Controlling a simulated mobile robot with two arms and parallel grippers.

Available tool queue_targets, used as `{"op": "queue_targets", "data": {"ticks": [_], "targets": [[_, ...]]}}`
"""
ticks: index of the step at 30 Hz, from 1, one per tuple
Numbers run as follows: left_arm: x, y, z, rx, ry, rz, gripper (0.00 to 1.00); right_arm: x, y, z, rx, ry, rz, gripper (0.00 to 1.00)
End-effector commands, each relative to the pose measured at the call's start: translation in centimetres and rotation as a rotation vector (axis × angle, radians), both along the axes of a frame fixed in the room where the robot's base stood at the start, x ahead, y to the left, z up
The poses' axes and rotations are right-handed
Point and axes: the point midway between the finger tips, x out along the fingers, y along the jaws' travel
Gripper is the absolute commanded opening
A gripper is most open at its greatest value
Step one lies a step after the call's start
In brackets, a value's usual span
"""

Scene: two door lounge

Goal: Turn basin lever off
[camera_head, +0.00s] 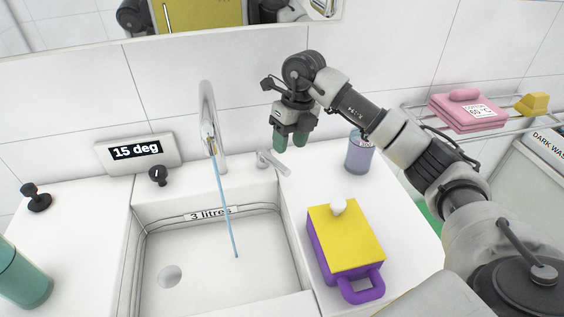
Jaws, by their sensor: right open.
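The basin lever (271,161) is a small light-grey handle on the counter at the back right of the basin, right of the tap. The tall tap (208,115) has a thin blue stream of water (225,205) running from its spout into the white basin (215,260). My right gripper (290,141) comes in from the right, its green fingertips pointing down. It is open and empty, and shows just above and right of the lever; I cannot tell whether it touches it. My left gripper is not in view.
A yellow-topped purple box (345,237) and a lavender cup (359,153) stand right of the basin. A "15 deg" display (136,151) and black knob (158,175) are left of the tap. A green bottle (22,277) stands far left. Pink folded cloths (467,112) sit on a rack.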

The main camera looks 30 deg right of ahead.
Motion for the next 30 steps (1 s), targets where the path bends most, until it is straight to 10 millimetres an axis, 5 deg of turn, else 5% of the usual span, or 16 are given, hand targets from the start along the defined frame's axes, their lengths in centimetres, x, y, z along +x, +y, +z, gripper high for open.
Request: {"op": "queue_targets", "data": {"ticks": [12,24,30], "targets": [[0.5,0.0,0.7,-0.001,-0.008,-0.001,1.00,-0.2,1.3,-6.7,0.001,0.002,0.000,0.48],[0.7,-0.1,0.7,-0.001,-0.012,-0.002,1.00,-0.2,1.5,-7.5,0.000,0.000,0.000,0.48],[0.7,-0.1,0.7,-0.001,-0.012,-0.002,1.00,-0.2,1.5,-7.4,0.000,0.000,0.000,0.18]]}}
